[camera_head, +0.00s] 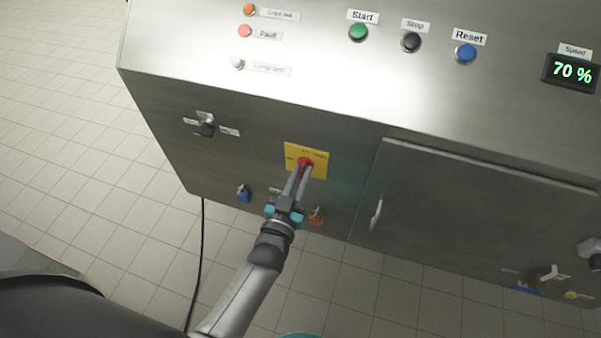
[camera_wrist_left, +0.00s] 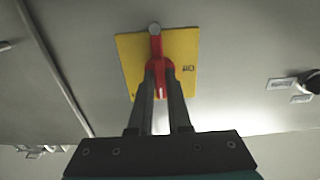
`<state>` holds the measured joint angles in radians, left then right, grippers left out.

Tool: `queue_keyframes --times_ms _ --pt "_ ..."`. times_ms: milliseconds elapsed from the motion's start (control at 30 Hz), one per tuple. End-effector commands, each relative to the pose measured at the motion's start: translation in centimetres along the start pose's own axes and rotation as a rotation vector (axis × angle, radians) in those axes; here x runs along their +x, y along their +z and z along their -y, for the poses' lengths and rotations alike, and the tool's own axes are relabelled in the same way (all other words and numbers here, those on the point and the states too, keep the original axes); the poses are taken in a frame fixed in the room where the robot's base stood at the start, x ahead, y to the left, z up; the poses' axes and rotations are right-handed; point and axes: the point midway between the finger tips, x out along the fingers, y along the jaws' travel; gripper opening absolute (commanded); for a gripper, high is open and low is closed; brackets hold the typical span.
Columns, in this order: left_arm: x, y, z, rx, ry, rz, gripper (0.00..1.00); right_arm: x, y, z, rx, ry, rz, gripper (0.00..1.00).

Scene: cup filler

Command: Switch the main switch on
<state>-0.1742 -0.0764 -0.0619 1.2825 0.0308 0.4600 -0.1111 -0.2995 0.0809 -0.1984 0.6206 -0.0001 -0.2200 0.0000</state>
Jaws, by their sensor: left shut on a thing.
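The main switch is a red rotary handle (camera_head: 305,163) on a yellow plate (camera_head: 318,155), set in the front of the steel cabinet. In the left wrist view the red handle (camera_wrist_left: 156,50) stands out from the yellow plate (camera_wrist_left: 183,75), with a printed mark at the plate's right side. My left gripper (camera_head: 301,172) reaches the handle from below, its two fingers shut on it. In the left wrist view the fingers of the left gripper (camera_wrist_left: 160,78) lie on both sides of the handle and hide its lower part. My right gripper is in neither view.
A black selector knob (camera_head: 205,129) is left of the plate. A blue part (camera_head: 244,194) and an orange part (camera_head: 316,216) sit low beside my gripper. A door handle (camera_head: 376,213) is to the right. Buttons and a speed display (camera_head: 571,72) are on the sloped top.

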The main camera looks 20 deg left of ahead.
Motion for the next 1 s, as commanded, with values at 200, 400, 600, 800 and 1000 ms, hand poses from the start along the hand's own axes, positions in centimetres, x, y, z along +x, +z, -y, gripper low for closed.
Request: queue_keyframes --times_ms 200,400,600,800,1000 --pt "-0.03 0.11 -0.04 0.020 0.001 0.003 0.00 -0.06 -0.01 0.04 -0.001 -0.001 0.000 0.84" --pt "-0.04 0.12 -0.03 0.021 0.001 0.003 0.00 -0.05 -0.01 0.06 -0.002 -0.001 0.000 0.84" --pt "-0.04 0.11 -0.02 0.021 0.001 0.003 0.26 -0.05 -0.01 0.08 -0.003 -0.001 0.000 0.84" --pt "-0.02 0.06 0.00 0.019 0.001 0.002 0.46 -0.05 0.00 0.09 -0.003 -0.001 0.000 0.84" --pt "-0.03 0.04 0.01 0.018 0.000 0.001 0.46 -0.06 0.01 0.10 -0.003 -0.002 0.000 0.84"
